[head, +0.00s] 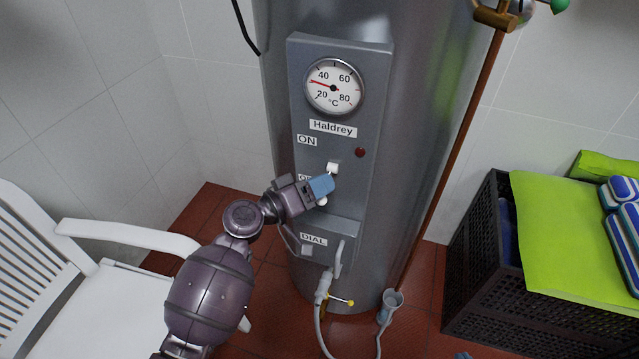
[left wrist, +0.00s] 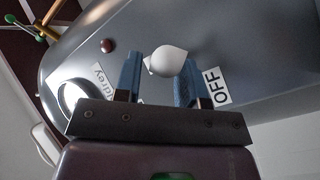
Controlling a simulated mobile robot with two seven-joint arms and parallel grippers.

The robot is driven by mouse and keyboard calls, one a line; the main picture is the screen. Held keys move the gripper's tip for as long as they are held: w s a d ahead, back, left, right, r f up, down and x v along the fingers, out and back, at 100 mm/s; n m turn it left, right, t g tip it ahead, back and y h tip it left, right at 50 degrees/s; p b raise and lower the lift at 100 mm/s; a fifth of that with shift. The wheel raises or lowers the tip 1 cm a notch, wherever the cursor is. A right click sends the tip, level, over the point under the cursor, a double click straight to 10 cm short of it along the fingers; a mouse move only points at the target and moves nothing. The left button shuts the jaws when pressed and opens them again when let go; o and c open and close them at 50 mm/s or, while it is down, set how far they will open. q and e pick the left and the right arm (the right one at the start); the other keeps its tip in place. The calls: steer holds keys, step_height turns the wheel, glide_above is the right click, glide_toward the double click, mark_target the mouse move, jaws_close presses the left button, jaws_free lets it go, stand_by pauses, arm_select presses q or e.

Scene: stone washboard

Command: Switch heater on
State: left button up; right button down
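The heater (head: 420,110) is a tall grey cylinder with a raised control panel (head: 350,215). Beside the ON label (head: 307,140) and the partly hidden OFF label (head: 304,178), a white switch (head: 333,168) shows behind my left gripper (head: 321,187). In the left wrist view the white switch knob (left wrist: 168,61) lies between and just beyond the blue fingertips of my left gripper (left wrist: 160,78), close to the OFF label (left wrist: 218,86). The fingers stand apart; I cannot tell whether they touch the knob. A dark red lamp (head: 360,152) sits right of the switch. My right gripper is not in view.
A dial gauge (head: 334,86) tops the panel, its needle below 40. A pipe (head: 465,130) runs down the heater's right side. A white chair (head: 80,265) stands left. A black crate (head: 490,260) with a green towel (head: 560,230) stands right.

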arm_select(q)
steer(key=shift+d, duration=0.15)
jaws_close()
steer(key=shift+f, duration=0.1)
